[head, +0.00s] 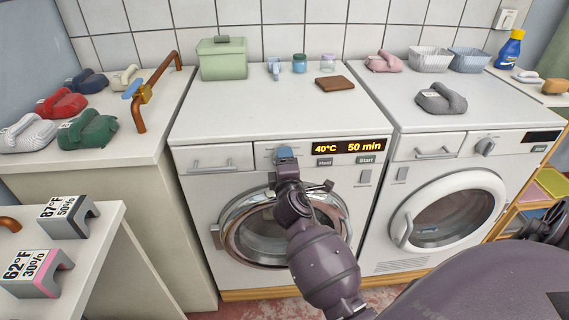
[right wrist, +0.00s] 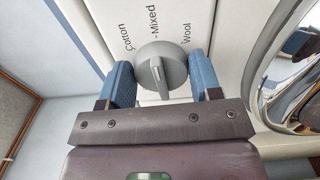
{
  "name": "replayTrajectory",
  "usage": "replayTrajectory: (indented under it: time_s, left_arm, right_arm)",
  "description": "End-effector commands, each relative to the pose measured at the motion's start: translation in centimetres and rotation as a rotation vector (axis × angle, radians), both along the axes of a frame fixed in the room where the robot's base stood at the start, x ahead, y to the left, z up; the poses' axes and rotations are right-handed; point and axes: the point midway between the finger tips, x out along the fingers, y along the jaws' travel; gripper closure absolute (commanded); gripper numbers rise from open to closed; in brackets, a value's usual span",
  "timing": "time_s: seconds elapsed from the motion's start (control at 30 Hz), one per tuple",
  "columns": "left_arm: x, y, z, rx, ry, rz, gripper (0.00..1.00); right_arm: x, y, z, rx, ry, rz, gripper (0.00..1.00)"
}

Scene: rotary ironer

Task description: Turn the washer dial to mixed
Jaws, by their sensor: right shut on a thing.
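The washer (head: 185,205) stands in the middle of the head view, with its lit display (head: 348,146) reading 40°C and 50 min. My right gripper (head: 285,154) is at the panel left of the display and hides the dial there. In the right wrist view the grey round dial (right wrist: 160,68) sits between the blue fingers of my right gripper (right wrist: 161,82), one on each side, and they are shut on it. The labels Cotton, Mixed (right wrist: 157,22) and Wool lie around it. The dial's ridge runs roughly in line with Mixed; which end points is unclear. My left gripper is not in view.
A second machine (head: 398,235) with a round door stands to the right. A green box (head: 222,60), jars and a brown wallet (head: 335,83) sit on the washer's back top. Folded clothes (head: 62,103) lie on the left counter. The washer's front top is clear.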

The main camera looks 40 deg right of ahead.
Motion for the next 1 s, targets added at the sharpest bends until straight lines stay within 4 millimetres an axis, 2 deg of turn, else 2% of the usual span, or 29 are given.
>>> replayTrajectory:
  time_s: [0.6,0.63,0.77,1.0]
  left_arm:
    - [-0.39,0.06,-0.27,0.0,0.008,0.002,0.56]
    - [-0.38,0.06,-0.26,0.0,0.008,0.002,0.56]
    - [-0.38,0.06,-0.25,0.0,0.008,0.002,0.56]
    - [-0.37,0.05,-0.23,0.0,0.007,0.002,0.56]
  right_arm:
    - [-0.03,0.02,-0.15,0.037,-0.019,0.0,0.66]
    - [-0.03,0.02,-0.16,0.037,-0.019,0.0,0.39]
    - [-0.02,0.02,-0.13,0.036,-0.02,0.0,0.19]
    - [-0.02,0.01,-0.06,0.035,-0.021,0.0,0.19]
